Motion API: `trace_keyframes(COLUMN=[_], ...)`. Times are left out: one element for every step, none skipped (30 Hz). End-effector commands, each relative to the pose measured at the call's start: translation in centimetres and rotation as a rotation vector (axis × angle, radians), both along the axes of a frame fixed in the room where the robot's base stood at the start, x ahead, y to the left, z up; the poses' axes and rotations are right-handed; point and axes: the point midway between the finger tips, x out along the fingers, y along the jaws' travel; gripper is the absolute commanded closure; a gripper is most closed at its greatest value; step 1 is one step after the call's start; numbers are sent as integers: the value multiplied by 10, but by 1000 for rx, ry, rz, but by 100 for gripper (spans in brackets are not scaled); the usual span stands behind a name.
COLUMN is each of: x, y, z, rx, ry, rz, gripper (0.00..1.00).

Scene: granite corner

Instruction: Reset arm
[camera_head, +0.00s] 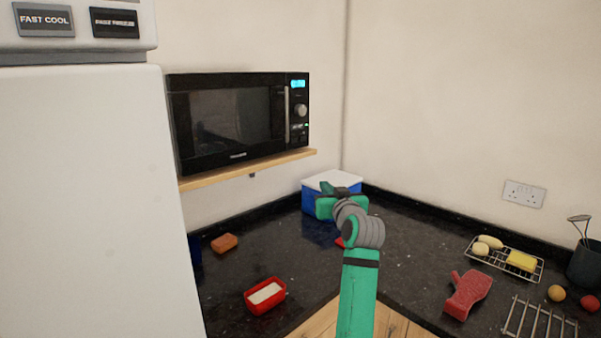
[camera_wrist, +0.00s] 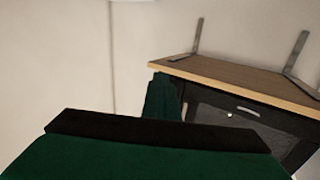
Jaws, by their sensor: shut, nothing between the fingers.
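My green arm (camera_head: 357,290) rises from the bottom middle of the head view and is bent at a grey ringed joint. My gripper (camera_head: 327,196) is at its far end, in front of the blue box with a white lid (camera_head: 345,180) in the corner. The gripper is shut and empty. In the wrist view its green and black body fills the bottom, with a green part (camera_wrist: 163,98) standing up beyond it. The wrist view looks upside down.
A black microwave (camera_head: 235,118) stands on a wooden shelf (camera_head: 250,168), left of the gripper. A white fridge (camera_head: 90,200) is at far left. The dark counter holds a red tub (camera_head: 265,296), a sponge (camera_head: 224,243), a red mitt (camera_head: 467,294) and wire racks (camera_head: 540,320).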

Motion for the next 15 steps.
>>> trace_keyframes(x=[-3,-5,-9,-12,-16,-21,-25,-29,-36,-40,-46,-53,-59,-65,-74], y=[0,-1,-3,-4,-4,-4,-3,-2,0,3,5,9,11,14,17], z=[-32,-46,-66,-80,-94,-114,-127,-141,-160,-173,-186,-203,-216,-228,-244], rx=[9,14,20,23,26,31,35,38,42,45,47,50,52,53,56], ry=[14,18,22,26,29,34,38,41,47,50,54,59,62,66,70], rz=[-12,-20,-32,-41,-49,-58,-65,-71,-78,-83,-88,-93,-97,-102,-108], gripper=[100,100,100,100,100,100,100,100,100,100,100,100,100,100,100])
